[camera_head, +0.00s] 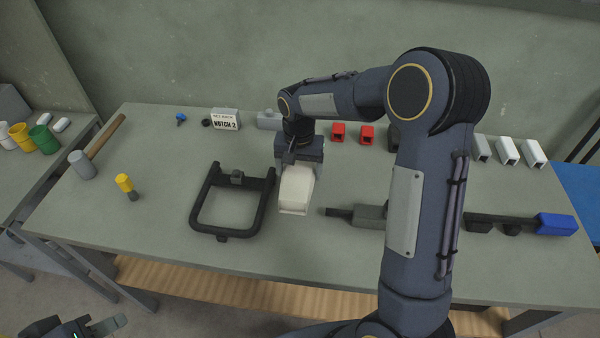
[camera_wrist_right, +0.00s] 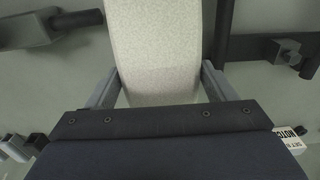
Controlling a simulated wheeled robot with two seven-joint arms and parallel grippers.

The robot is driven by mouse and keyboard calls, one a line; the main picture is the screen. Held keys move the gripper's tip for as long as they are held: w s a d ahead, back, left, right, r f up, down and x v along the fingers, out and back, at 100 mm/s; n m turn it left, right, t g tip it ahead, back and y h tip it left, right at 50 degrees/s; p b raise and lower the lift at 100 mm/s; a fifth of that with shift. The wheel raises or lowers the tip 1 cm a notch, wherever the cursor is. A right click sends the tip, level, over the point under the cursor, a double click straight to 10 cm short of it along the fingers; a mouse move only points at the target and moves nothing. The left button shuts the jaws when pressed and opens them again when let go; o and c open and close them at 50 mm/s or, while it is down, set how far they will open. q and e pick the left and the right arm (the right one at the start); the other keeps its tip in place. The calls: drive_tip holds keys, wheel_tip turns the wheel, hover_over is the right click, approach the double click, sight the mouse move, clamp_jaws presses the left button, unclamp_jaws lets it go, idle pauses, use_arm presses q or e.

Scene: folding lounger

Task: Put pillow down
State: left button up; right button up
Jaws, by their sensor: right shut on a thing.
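The pillow (camera_head: 296,190) is a small cream-white padded block. It hangs below my right gripper (camera_head: 298,165), whose fingers are on both sides of it. In the right wrist view the pillow (camera_wrist_right: 155,50) fills the middle between the two grey fingers (camera_wrist_right: 157,88). I cannot tell whether its underside touches the table. It is just right of a black U-shaped frame (camera_head: 228,235) that lies on the table. My left gripper (camera_head: 90,330) shows only partly at the bottom left edge, with its fingers apart and nothing visible between them.
A sign reading "NOTCH 2" (camera_head: 225,119) stands at the back of the table. A hammer (camera_head: 82,164) and a yellow-topped tool (camera_head: 125,184) lie left. Red blocks (camera_head: 338,132), white blocks (camera_head: 508,151) and a blue-ended bar (camera_head: 555,224) are right. The front left table is clear.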

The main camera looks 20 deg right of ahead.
sight(300, 170)
drive_tip(key=w+f, duration=0.1)
drive_tip(key=w+d+f, duration=0.1)
drive_tip(key=f, duration=0.1)
drive_tip(key=w+f+p, duration=0.1)
drive_tip(key=shift+w+d+f, duration=0.1)
drive_tip(key=shift+d+f, duration=0.15)
drive_tip(key=shift+d, duration=0.05)
wheel_tip(300, 170, down, 3)
drive_tip(key=shift+f, duration=0.1)
drive_tip(key=shift+w, duration=0.1)
drive_tip(key=shift+f, duration=0.25)
drive_tip(key=o, duration=1)
drive_tip(key=shift+o, duration=0.2)
drive_tip(key=shift+r, duration=0.1)
